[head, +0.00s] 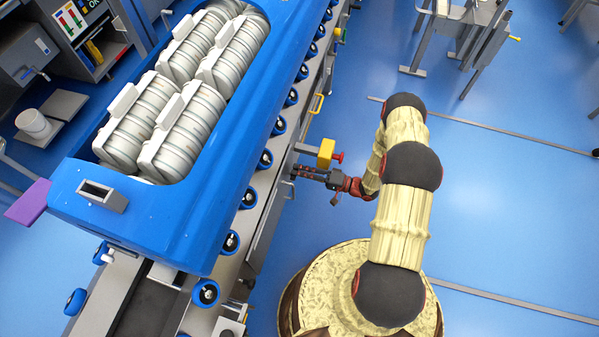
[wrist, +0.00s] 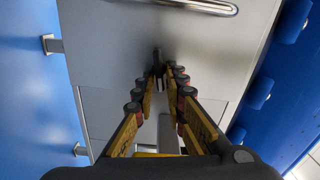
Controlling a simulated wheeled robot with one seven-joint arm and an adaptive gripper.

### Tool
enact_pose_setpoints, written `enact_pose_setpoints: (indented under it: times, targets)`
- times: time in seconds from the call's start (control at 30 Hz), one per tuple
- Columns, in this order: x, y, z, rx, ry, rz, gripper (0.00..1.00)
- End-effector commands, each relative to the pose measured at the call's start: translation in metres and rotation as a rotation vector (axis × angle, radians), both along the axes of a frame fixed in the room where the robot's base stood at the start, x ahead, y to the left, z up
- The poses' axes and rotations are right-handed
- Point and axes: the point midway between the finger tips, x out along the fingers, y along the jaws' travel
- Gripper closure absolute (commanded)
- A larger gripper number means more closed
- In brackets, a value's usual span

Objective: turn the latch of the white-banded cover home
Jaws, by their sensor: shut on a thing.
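My gripper (head: 298,172) reaches left to the side of the conveyor frame in the head view. In the wrist view my gripper (wrist: 165,78) has its fingers closed together on a small dark latch (wrist: 157,56), which stands out from a pale grey cover panel (wrist: 110,60). The fingertips hide most of the latch, so its exact angle cannot be told. No white band can be made out clearly on the cover. In the head view the cover faces away and is too small to tell.
A bent metal handle (wrist: 195,6) crosses the panel above the latch. A yellow box with a red knob (head: 326,153) sits just beside my gripper. A blue tub (head: 165,222) holding several grey ribbed packs stands on the roller conveyor.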

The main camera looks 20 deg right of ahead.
Motion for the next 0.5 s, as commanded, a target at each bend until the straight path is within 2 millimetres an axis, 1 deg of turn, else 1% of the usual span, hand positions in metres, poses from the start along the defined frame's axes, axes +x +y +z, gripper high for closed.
enact_pose_setpoints:
  times: [0.03, 0.2, 0.5]
  targets:
    - [0.0014, -0.0015, -0.0027, 0.01, 0.023, -0.004, 1.0]
    - [0.0011, -0.0013, -0.0039, 0.056, 0.087, -0.004, 1.0]
    - [0.0005, -0.0009, -0.0044, 0.066, 0.102, -0.004, 1.0]
